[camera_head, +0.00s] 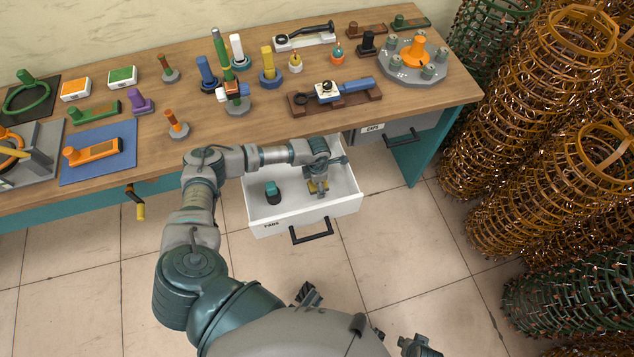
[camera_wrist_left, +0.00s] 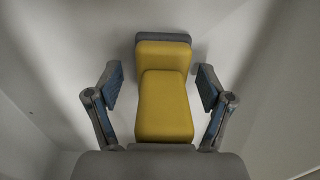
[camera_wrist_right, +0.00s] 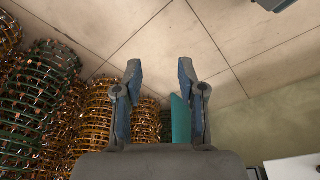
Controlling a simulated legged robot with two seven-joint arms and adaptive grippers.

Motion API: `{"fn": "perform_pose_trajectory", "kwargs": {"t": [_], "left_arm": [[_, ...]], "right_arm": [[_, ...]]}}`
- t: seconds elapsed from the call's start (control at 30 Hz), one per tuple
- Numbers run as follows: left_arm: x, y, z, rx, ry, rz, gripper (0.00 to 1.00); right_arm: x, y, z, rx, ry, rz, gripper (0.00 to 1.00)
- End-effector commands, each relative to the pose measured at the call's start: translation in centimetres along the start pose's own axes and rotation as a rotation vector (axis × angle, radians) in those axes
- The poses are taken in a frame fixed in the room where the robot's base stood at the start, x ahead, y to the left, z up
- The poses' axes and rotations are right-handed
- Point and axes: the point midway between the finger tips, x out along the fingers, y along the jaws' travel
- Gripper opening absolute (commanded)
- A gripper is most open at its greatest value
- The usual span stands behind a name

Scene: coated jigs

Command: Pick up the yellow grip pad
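The yellow grip pad (camera_wrist_left: 165,95) lies in the open white drawer (camera_head: 295,217). In the left wrist view it is a stepped yellow block with a grey part at its far end. My left gripper (camera_wrist_left: 160,95) is open above it, one finger on each side, with gaps between the fingers and the pad. In the head view my left gripper (camera_head: 318,182) reaches down inside the drawer and partly hides the yellow pad. My right gripper (camera_wrist_right: 160,75) is open and empty, away from the table.
A dark and teal pad (camera_head: 272,193) stands in the drawer, left of my gripper. The wooden table (camera_head: 250,135) above holds many tools and jigs. Wire baskets (camera_head: 520,130) stand on the right.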

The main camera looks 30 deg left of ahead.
Motion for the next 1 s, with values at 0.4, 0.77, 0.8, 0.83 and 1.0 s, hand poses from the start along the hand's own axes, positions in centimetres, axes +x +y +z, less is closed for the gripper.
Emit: {"fn": "perform_pose_trajectory", "kwargs": {"t": [0.4,0.77,0.8,0.83,1.0], "left_arm": [[0.0,0.2,-0.1,0.001,-0.004,-0.002,0.0],[-3.2,0.1,0.1,0.002,-0.008,0.0,0.0],[-4.2,0.1,0.1,0.002,-0.008,0.001,0.0],[-4.9,0.1,0.1,0.002,-0.007,0.002,0.0],[-8.2,0.1,0.1,0.002,-0.005,0.002,0.0]], "right_arm": [[0.0,0.0,-0.2,0.0,-0.001,0.005,0.4],[1.5,-0.2,0.4,-0.004,-0.01,0.0,0.4],[1.9,-0.2,0.5,-0.004,-0.01,0.0,0.4],[2.2,-0.1,0.6,-0.004,-0.011,-0.001,0.4],[3.6,-0.1,1.0,-0.005,-0.013,-0.001,0.4]]}}
